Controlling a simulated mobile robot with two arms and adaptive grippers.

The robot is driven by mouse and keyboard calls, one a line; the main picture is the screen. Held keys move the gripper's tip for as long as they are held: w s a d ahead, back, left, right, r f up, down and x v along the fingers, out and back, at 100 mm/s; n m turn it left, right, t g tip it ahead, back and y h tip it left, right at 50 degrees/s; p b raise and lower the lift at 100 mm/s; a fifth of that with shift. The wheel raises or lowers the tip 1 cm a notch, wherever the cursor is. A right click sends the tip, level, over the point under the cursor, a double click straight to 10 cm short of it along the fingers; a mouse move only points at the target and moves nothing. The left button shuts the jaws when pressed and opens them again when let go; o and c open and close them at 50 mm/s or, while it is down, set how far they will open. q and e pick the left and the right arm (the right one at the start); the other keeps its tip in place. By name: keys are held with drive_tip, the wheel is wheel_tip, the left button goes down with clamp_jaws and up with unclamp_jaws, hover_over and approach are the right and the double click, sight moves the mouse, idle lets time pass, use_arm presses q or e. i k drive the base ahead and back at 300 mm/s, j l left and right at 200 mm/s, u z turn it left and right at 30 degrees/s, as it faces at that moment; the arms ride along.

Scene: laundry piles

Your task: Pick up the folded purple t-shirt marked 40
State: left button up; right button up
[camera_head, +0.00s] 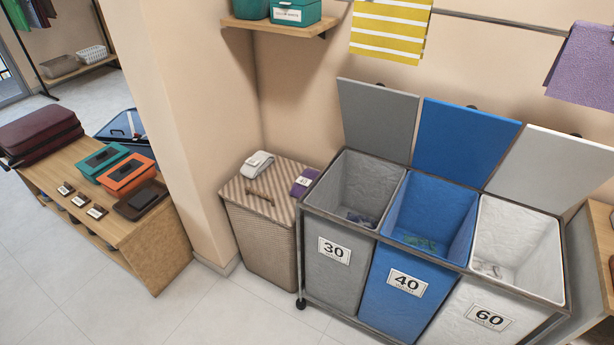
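A small folded purple cloth (299,190) lies on the right part of the lid of the striped wicker hamper (262,226). It carries a white label (303,181) whose number is too small to read for sure. A folded light grey cloth (256,163) lies at the back of the same lid, apart from the purple one. The lid's handle (260,196) is between them and the front edge. Neither of my grippers shows in the head view.
A three-bin sorter stands right of the hamper, with bins 30 (329,268), 40 (398,300) and 60 (500,305), lids raised. A wooden bench (150,240) with boxes is at left. A wall corner (190,120) separates them. Floor (215,310) before the hamper is clear.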

sight(304, 182)
drive_tip(key=i+j+z, duration=0.1)
drive_tip(key=j, duration=0.3)
drive_tip(key=i+j+z, duration=0.1)
drive_tip(key=i+j, duration=0.15)
drive_tip(key=j, duration=0.2)
drive_tip(key=i+j, duration=0.1)
drive_tip(key=j, duration=0.35)
drive_tip(key=i+j+z, duration=0.15)
drive_tip(key=j, duration=0.3)
drive_tip(key=i+j+z, duration=0.1)
drive_tip(key=j, duration=0.35)
